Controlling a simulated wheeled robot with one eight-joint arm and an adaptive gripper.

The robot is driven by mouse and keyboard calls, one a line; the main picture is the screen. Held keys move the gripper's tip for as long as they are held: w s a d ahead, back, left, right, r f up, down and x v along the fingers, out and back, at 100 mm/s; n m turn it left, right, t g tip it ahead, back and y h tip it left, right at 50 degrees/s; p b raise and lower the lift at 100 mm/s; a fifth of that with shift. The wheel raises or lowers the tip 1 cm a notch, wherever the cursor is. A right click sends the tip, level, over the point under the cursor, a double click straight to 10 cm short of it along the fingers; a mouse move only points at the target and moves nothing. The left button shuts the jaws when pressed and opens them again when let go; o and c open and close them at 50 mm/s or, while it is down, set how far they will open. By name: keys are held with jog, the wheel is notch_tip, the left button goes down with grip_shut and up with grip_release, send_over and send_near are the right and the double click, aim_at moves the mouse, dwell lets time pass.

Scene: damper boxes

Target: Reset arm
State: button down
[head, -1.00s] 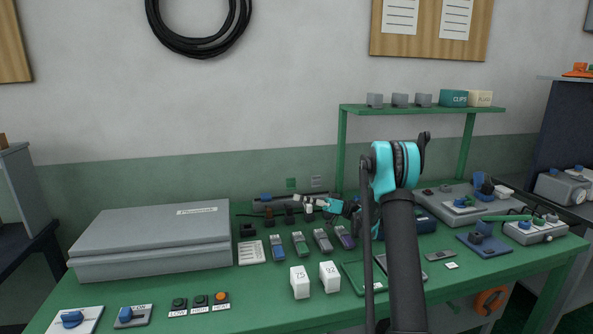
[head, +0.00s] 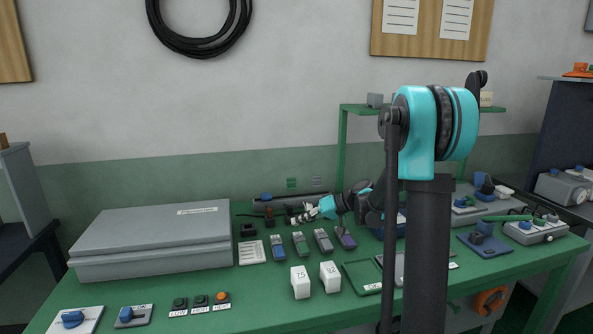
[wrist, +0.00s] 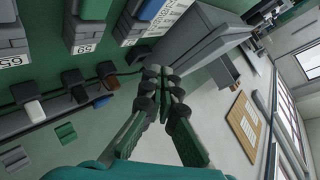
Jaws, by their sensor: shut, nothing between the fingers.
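My gripper (head: 301,215) is above the back middle of the green bench, reaching to the left from my arm. In the wrist view its dark jointed fingers (wrist: 164,88) come together at the tips, with nothing between them. Several small upright modules, such as a blue one (head: 278,248) and a green one (head: 300,243), stand on the bench just in front of it. Dark items behind the gripper are partly hidden by it. My arm covers part of the bench's right half.
A grey case (head: 150,240) fills the bench's left side. Two white boxes (head: 300,282) (head: 330,277) stand at the front middle. A green shelf (head: 355,107) rises at the back, partly behind my arm. Control panels (head: 535,229) stand at the right. Air above the case is free.

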jog(key=s+d+f+m+t+h, duration=0.1)
jog(key=s+d+h, duration=0.2)
jog(key=s+d, duration=0.2)
jog(key=s+d+f+m+t+h, duration=0.1)
jog(key=s+d+m+h, duration=0.1)
jog(key=s+d+h, duration=0.2)
jog(key=s+d+f+m+t+h, duration=0.2)
jog(key=s+d+h, duration=0.2)
jog(key=s+d, duration=0.3)
jog(key=shift+s+d+f, duration=0.1)
jog(key=shift+s+d, duration=0.15)
jog(key=shift+d, duration=0.55)
jog(key=s+f+g, duration=0.2)
jog(key=s+f, duration=0.5)
jog(key=s, duration=0.5)
jog(key=shift+s+d+g+h, duration=0.3)
jog(key=shift+g, duration=0.1)
jog(key=shift+f, duration=0.1)
